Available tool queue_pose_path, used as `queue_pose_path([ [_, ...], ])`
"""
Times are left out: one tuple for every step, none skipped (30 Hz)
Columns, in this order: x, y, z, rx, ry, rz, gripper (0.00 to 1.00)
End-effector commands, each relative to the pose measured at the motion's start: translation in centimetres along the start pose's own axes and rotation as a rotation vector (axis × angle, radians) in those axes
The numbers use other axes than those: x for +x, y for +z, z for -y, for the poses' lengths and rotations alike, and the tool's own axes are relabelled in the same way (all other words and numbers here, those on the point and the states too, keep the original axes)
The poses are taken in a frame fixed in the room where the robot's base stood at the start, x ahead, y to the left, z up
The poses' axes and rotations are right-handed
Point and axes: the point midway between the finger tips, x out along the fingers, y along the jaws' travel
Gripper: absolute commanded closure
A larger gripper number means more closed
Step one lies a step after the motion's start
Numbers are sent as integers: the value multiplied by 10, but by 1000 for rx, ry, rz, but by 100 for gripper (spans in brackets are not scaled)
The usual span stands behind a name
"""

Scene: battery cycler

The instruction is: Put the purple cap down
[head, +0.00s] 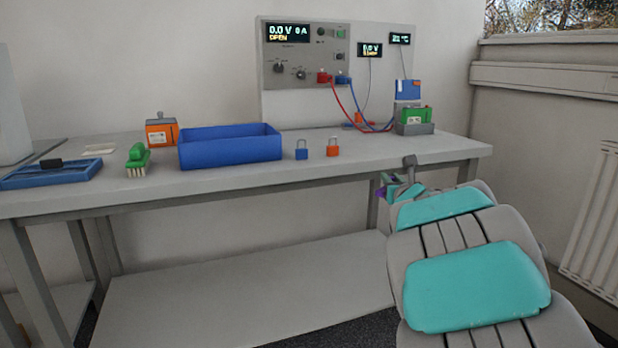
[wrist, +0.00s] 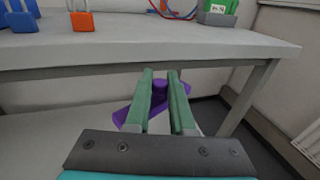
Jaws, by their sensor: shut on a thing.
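My gripper (wrist: 160,76) has green fingers and is shut on the purple cap (wrist: 128,115). The cap shows in the wrist view as a purple piece with a round knob between the fingertips and arms sticking out to the sides below. In the head view only a bit of the purple cap (head: 381,192) shows beside my arm, which hides most of the gripper. The gripper and cap are in front of the workbench (head: 350,166), lower than its top edge. The cap appears clear of the bench.
A blue bin (head: 230,151), a blue padlock (head: 301,153) and an orange padlock (head: 333,151) stand on the bench. A green battery in a grey holder (head: 414,128) stands at the right with red and blue leads. The bench front between padlocks and holder is free.

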Motion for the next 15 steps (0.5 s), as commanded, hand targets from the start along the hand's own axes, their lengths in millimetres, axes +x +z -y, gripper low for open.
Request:
queue_pose_path([
  [-1,-26,-10,3,35,-13,100],
  [-3,-37,-18,1,61,-9,100],
  [-6,-54,-25,-1,88,-12,100],
  [-9,-65,-30,-1,110,-10,100],
  [-12,-76,-35,-4,129,-10,100],
  [-18,-91,-41,-5,153,-10,100],
  [-22,-101,-45,-6,171,-9,100],
  [-27,-110,-48,-8,186,-8,100],
  [-33,-121,-52,-8,204,-6,100],
  [-38,-130,-53,-8,214,-8,100],
  [-43,-136,-55,-10,224,-6,100],
  [-49,-142,-57,-12,235,-4,100],
  [-53,-148,-57,-13,240,-6,100],
  [-57,-152,-58,-13,246,-5,100],
  [-62,-156,-58,-14,253,-3,100],
])
